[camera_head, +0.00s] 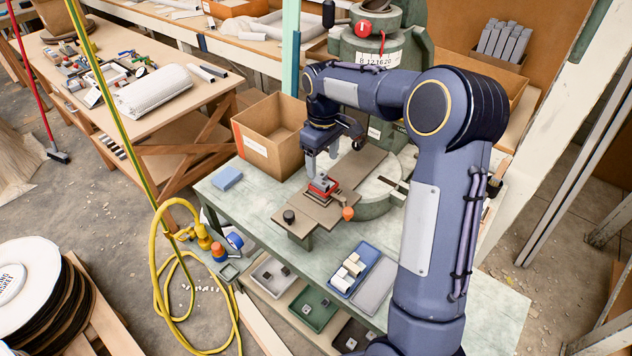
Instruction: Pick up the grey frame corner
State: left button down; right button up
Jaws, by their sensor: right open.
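My right gripper (322,160) points down, open, over the fly press bed, just above a small red fixture (323,184). The fixture sits on a brown plate (320,211) at the front of the press. A small grey piece seems to lie on the fixture between or below the fingers, but it is too small to tell whether it is the grey frame corner. I see no clear contact with the fingers. My left gripper is not in view.
The green fly press (380,50) stands behind the gripper. Below are a blue tray (379,252) with white pieces and a green tray (325,318).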

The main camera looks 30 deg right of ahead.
aim_at(323, 174)
jog(key=f, duration=0.1)
jog(key=f+p, duration=0.1)
jog(key=f, duration=0.3)
jog(key=shift+w+d+f+p, duration=0.2)
jog(key=shift+w+f+p, duration=0.05)
jog(key=shift+p, duration=0.1)
jog(key=shift+f, duration=0.25)
jog(key=c, duration=1.2)
jog(key=shift+o, duration=0.2)
